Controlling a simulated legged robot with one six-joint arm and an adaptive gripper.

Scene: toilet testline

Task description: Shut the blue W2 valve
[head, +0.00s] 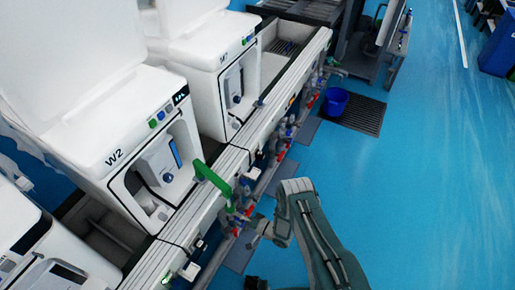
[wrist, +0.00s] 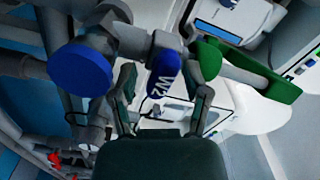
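The blue W2 valve handle (wrist: 163,76) shows in the middle of the wrist view, with white "W2" lettering on its face. It joins a grey pipe fitting. My gripper (wrist: 160,90) has its two fingers apart, one on each side of the handle in the picture. Gaps show between the fingers and the handle, and no contact is visible. In the head view my gripper (head: 246,224) is at the pipework below the front edge of the white W2 unit (head: 85,140). The valve is too small there to make out clearly.
A large round blue knob (wrist: 80,68) is left of the handle in the wrist view. A green handle (wrist: 245,72) is close on the right. Several pipes and red valves run along the bench front. Blue floor (head: 400,190) is open to the right; a blue bucket (head: 335,101) stands farther back.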

